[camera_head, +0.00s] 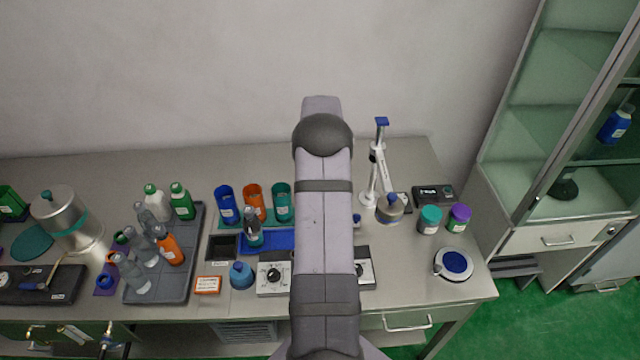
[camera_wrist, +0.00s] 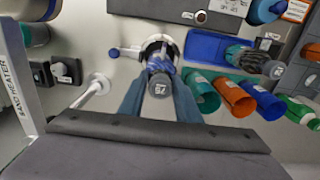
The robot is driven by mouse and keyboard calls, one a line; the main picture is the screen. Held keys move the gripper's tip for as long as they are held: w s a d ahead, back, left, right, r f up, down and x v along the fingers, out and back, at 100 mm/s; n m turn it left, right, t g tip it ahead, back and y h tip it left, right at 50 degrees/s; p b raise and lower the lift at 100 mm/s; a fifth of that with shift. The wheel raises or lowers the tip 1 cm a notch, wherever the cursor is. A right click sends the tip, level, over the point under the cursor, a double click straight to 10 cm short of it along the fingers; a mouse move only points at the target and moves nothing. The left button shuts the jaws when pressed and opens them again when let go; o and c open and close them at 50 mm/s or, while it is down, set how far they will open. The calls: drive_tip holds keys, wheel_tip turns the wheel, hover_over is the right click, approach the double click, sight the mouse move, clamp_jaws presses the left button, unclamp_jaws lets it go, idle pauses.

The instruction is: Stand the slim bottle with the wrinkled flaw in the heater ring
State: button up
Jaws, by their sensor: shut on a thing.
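My gripper (camera_wrist: 160,100) is shut on a slim bottle (camera_wrist: 160,70), its jaws on either side of it. The bottle has a grey cap marked 67 and a wrinkled blue wrap. Seen from above in the wrist view, its lower part lines up with the white heater ring (camera_wrist: 172,40); I cannot tell whether it stands inside the ring or hangs over it. In the head view my arm hides the gripper, the held bottle and most of the ring.
Blue (camera_head: 225,204), orange (camera_head: 253,200) and teal (camera_head: 282,203) cups stand behind. A grey tray (camera_head: 190,275) holds several bottles at left.

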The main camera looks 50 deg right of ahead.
drive_tip(key=shift+f+b, duration=1.25)
drive_tip(key=shift+f, duration=1)
drive_tip(key=o, duration=1.5)
drive_tip(key=shift+o, duration=0.2)
drive_tip(key=shift+r+p, duration=3.15)
drive_tip(key=shift+r, duration=1.35)
